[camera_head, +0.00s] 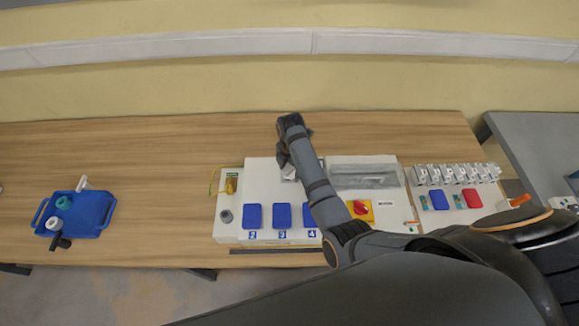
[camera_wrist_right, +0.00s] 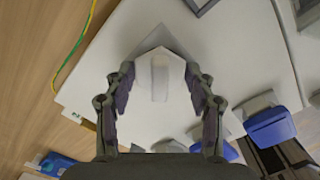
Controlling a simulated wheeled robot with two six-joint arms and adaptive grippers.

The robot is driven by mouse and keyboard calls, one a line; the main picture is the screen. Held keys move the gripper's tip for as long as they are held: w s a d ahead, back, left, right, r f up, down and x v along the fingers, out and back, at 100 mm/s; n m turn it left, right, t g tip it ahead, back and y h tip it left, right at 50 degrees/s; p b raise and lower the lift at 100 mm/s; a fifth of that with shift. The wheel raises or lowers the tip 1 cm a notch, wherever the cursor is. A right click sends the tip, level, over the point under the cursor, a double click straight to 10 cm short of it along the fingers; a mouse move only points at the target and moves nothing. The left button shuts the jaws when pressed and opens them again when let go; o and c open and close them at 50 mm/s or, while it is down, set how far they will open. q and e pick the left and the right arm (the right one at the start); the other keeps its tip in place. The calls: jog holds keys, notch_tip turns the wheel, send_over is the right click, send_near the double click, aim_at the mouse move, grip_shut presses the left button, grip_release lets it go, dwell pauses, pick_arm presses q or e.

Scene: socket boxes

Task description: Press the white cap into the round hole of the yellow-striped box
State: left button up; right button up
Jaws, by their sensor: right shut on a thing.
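My right gripper (camera_head: 283,158) reaches over the long white box from the right and points down at its top. A bit of the white piece also shows below the gripper in the head view (camera_head: 289,173). The white box (camera_head: 260,171) has a yellow-green cable (camera_head: 214,180) at its left end. I cannot clearly make out yellow stripes or the round hole. My left gripper is not in view.
Blue covers (camera_head: 252,216) line the box's front; a red-and-yellow switch (camera_head: 360,208) sits right of them. A second box with metal fittings (camera_head: 455,174) stands farther right. A blue tray (camera_head: 92,216) with small parts lies left. The table (camera_head: 150,150) between is clear.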

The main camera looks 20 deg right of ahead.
jog(key=shift+f, duration=0.15)
jog(key=shift+f, duration=0.15)
jog(key=o, duration=1.2)
